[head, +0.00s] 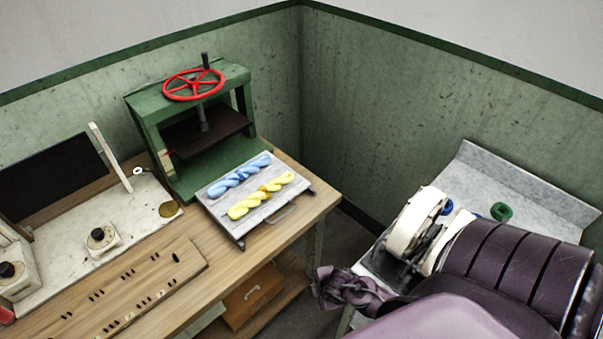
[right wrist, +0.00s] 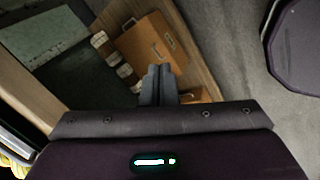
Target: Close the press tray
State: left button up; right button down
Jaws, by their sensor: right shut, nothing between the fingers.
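The green press (head: 190,130) with a red handwheel stands on the wooden bench against the wall. Its grey press tray (head: 238,236) is pulled out of the front and reaches toward the bench edge. A blue skein (head: 240,175) and a yellow skein (head: 261,195) lie on the tray. A metal handle (head: 281,214) is on the tray's front edge. My right gripper (head: 322,284) is apart from the tray, to the right of the bench and lower in the picture. Its fingers are together and empty in the right wrist view (right wrist: 158,84). My left gripper is not in view.
A slotted wooden board (head: 120,290) and a pale worktop with knobs (head: 102,238) lie left of the tray. An orange-brown drawer box (head: 250,297) sits on the lower shelf. A grey-topped stand (head: 530,190) with a green coil (head: 502,211) is at right, partly behind my arm.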

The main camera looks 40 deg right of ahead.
pick_arm(q)
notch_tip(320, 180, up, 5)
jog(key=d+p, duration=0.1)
jog(key=p, duration=0.4)
pick_arm(e)
jog(key=w+d+r+n+t, duration=0.1)
jog(key=w+d+r+n, duration=0.25)
jog(key=r+n, duration=0.4)
jog(key=w+d+r+n+t+y, duration=0.1)
jog(key=w+d+r+n+t, duration=0.15)
jog(key=d+r+n, duration=0.45)
jog(key=w+d+r+n+t, duration=0.15)
jog(key=w+r+n, duration=0.3)
jog(key=n, duration=0.45)
jog(key=shift+g, duration=0.5)
jog(key=b+x, duration=0.9)
jog(key=x, duration=0.1)
jog(key=shift+d, duration=0.1)
jog(key=shift+w+r+b, duration=0.15)
jog(key=shift+w+r, duration=0.05)
jog(key=shift+w, duration=0.4)
jog(key=shift+w+r+b, duration=0.15)
jog(key=shift+w+r, duration=0.05)
jog(key=shift+w, duration=0.4)
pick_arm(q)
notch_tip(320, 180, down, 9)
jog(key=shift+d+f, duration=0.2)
pick_arm(e)
jog(key=shift+w, duration=0.65)
